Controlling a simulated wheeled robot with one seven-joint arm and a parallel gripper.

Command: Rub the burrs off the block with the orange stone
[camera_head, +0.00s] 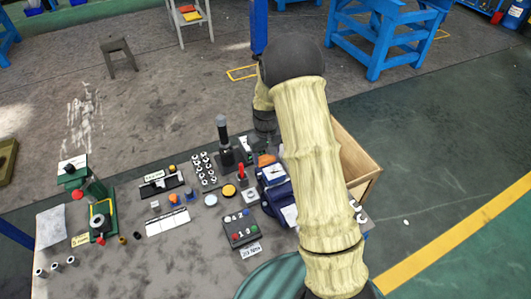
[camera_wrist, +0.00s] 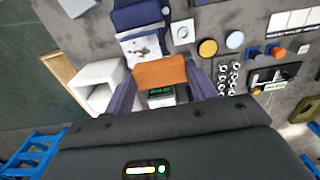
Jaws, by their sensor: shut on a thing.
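The orange stone (camera_wrist: 160,72) is between the two fingers of my gripper (camera_wrist: 161,84) in the wrist view. My gripper is shut on it. In the head view the stone (camera_head: 265,160) shows as a small orange patch left of my arm, which hides most of the gripper. The pale block (camera_wrist: 145,48) with dark marks on its top lies just beyond the stone, at the end of a blue vice (camera_wrist: 138,16). It also shows in the head view (camera_head: 272,172). The stone's edge looks close to the block; I cannot tell whether they touch.
A dark box with a green display (camera_wrist: 160,92) stands under the gripper. A white open box (camera_wrist: 96,86) is left of it. In the head view, a button panel (camera_head: 240,228), a red-handled lever (camera_head: 241,173) and a wooden crate (camera_head: 358,160) surround the vice.

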